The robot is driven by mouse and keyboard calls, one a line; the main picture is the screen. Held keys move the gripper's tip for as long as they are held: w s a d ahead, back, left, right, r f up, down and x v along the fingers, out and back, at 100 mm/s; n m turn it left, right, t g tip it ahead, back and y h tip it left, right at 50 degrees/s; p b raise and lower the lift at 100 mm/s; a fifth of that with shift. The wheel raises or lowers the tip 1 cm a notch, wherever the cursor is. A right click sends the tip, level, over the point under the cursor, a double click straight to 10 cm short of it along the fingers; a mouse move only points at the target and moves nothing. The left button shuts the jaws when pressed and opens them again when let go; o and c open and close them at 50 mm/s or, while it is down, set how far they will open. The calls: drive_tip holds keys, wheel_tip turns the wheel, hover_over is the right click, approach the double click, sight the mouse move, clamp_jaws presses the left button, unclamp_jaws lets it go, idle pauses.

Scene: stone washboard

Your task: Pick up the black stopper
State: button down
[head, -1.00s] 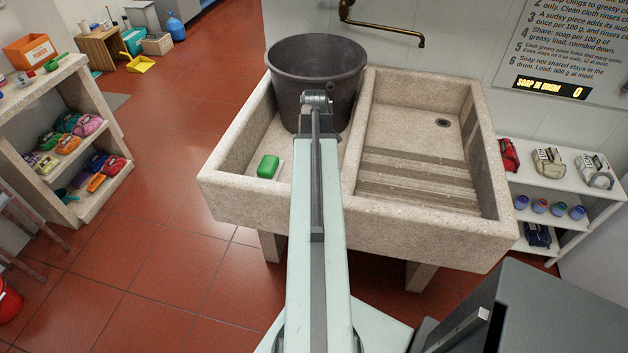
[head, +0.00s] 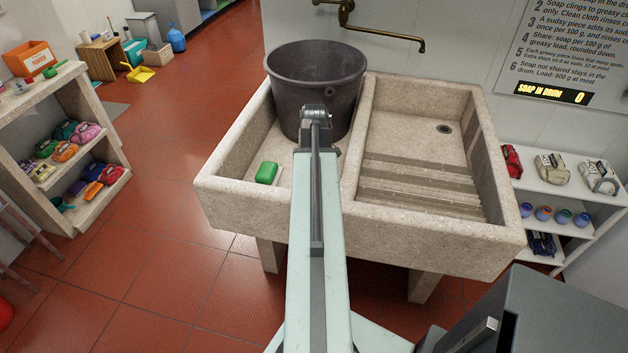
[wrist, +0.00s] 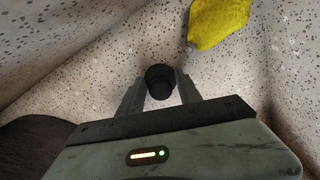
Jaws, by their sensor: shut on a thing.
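The black stopper (wrist: 160,82) shows in the wrist view between the two fingers of my gripper (wrist: 161,90). My gripper is shut on it. Speckled stone of the sink lies behind the stopper; I cannot tell whether the stopper touches it. In the head view my arm reaches over the left basin of the stone sink (head: 233,205), and my gripper and the stopper are hidden behind the arm and the bucket area.
A dark bucket (head: 312,85) stands in the left basin, close to my arm. A green soap block (head: 267,172) lies left of the arm. A yellow piece (wrist: 218,22) lies near the stopper. A brass tap (head: 385,35) hangs over the ribbed right basin.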

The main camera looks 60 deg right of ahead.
wheel_tip(320, 180, up, 10)
drive_tip(key=p, duration=0.9)
drive_tip(key=shift+r+p, duration=0.1)
drive_tip(key=shift+p, duration=0.3)
